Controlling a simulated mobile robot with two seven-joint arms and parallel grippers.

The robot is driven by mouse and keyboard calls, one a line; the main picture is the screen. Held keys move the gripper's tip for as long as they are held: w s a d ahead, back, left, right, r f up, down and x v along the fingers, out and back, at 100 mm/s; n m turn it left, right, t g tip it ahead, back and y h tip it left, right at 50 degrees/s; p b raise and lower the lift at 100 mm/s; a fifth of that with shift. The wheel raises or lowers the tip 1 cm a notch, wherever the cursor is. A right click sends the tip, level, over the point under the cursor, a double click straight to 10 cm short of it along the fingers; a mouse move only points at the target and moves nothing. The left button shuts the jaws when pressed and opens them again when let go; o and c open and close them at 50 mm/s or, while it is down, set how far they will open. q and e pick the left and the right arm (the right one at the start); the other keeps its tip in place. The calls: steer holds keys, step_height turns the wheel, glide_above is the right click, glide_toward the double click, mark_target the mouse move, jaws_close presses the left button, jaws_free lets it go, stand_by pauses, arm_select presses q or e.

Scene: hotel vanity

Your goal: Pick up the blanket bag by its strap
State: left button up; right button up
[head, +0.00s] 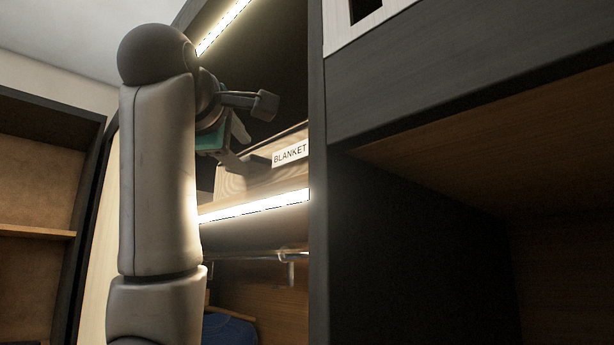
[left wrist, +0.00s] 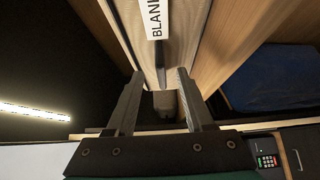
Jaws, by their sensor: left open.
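A narrow dark piece (left wrist: 160,62), perhaps the strap, runs below the label, between the finger lines. My left gripper (head: 252,133) is open in front of the bag, left of the label. In the left wrist view its fingers (left wrist: 161,74) are apart, with nothing clearly held. My right gripper is out of view.
Lit strips run above and below (head: 255,206) the bag's shelf. A hanging rail (head: 265,257) and blue cloth (head: 228,328) are lower down. A dark upright panel (head: 318,200) bounds the right side. A keypad (left wrist: 267,161) shows in the left wrist view.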

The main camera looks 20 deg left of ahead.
mark_target(245, 158)
arm_select(q)
steer(key=w+p, duration=0.1)
steer(key=w, duration=0.1)
steer(key=w+a+p, duration=0.1)
steer(key=w, duration=0.1)
steer(key=shift+w+p, duration=0.45)
steer(key=shift+w, duration=0.1)
steer(key=shift+c, duration=0.3)
jaws_close()
steer(key=shift+f, duration=0.1)
stand_by(0.5)
steer(key=shift+r, duration=0.2)
